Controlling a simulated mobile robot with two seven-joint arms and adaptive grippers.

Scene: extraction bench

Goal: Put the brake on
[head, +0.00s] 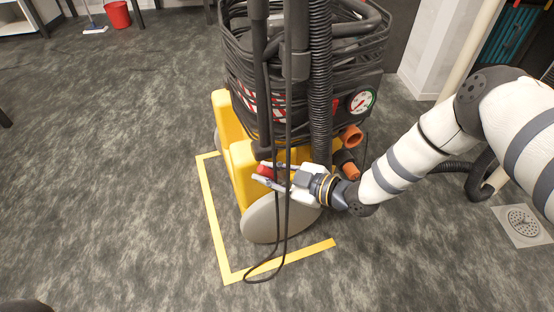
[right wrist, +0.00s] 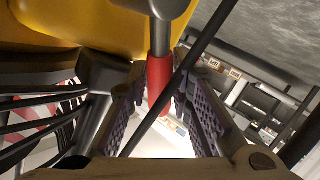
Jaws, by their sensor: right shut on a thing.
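The extraction machine (head: 238,165) has a yellow base and a large grey wheel (head: 262,220). A red brake grip (head: 264,170) sits low on the machine just above that wheel. My right gripper (head: 264,177) reaches in from the right and is shut on the red grip. In the right wrist view, the red grip (right wrist: 158,82) on its dark shaft stands between my purple-padded fingers, and a thin black cable crosses in front of it. Part of the grip is hidden by the fingers and cable. My left gripper does not show.
Black cables are wound around the machine's body, and one loop (head: 262,277) hangs to the floor in front of the wheel. Yellow tape (head: 213,220) marks the floor around the base. A drain cover (head: 523,223) lies at right.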

